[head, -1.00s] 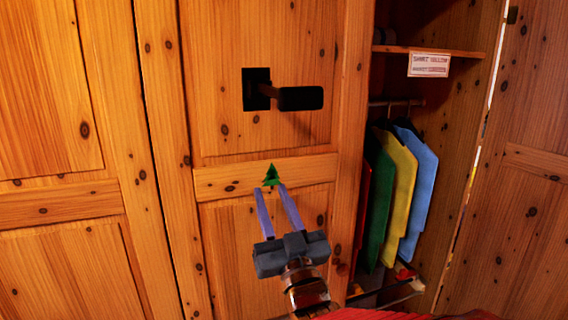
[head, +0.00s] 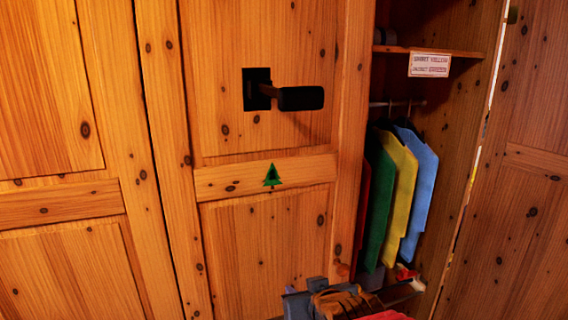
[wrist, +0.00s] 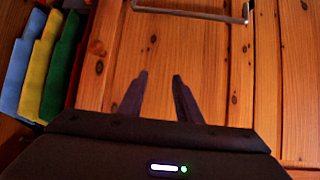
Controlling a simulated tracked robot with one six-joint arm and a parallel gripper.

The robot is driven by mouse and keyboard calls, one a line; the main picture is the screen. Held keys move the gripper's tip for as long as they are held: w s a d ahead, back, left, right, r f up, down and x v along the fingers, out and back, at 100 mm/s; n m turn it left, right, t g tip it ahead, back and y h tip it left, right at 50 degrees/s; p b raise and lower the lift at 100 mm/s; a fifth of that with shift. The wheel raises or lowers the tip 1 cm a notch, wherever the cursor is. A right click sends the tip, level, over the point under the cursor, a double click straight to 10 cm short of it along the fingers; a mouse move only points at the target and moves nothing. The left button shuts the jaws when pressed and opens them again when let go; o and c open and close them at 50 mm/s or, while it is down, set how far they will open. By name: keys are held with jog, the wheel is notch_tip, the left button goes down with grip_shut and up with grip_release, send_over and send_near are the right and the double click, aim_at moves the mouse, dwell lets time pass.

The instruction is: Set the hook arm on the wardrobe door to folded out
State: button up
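The wardrobe door (head: 262,230) is knotty pine and fills the middle of the head view. On its upper panel is the hook arm (head: 300,98), a black pad on a short stem from a square black plate (head: 257,90); the pad lies to the right of the plate. A green tree mark (head: 272,175) sits on the rail below. My gripper is low at the bottom of the head view, well below the hook arm, its fingers barely showing. In the wrist view my gripper (wrist: 160,76) has its fingers apart with nothing between them.
Right of the door is an open compartment with a green garment (head: 378,210), a yellow garment (head: 400,190) and a blue garment (head: 419,190). A white label (head: 430,65) hangs at its shelf. In the wrist view a metal bar (wrist: 195,15) crosses the top.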

jog(key=s+d+m+g+h, duration=0.1)
jog(key=s+d+g, duration=0.1)
jog(key=s+d, duration=0.4)
jog(key=s+d+m+g+h, duration=0.1)
jog(key=s+d+g, duration=0.2)
jog(key=s, duration=0.9)
jog(key=d, duration=0.2)
jog(key=shift+s+d+m+h, duration=0.4)
jog(key=shift+a+r, duration=0.1)
